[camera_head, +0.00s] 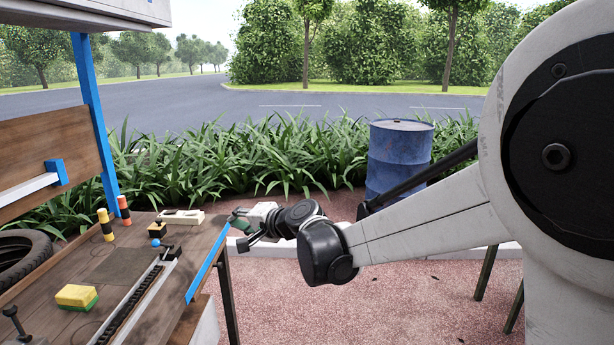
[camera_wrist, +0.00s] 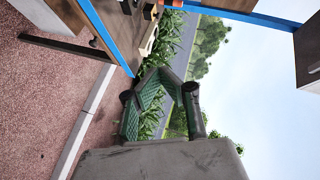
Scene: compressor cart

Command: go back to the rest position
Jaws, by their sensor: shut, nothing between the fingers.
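My gripper (camera_head: 236,221) is to the right of the workbench (camera_head: 206,232), by its far right corner, with its green-black fingers pointing left. In the wrist camera view, the gripper (camera_wrist: 163,77) shows its two green ribbed fingers closing together at the tips, with nothing held. Behind the fingers are plants, road and pavement. My arm reaches in from the right in the head view and is bent at the wrist. Whether the fingers touch the bench edge cannot be told from the head view.
A blue barrel (camera_head: 399,157) stands behind my arm. Paving is open below.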

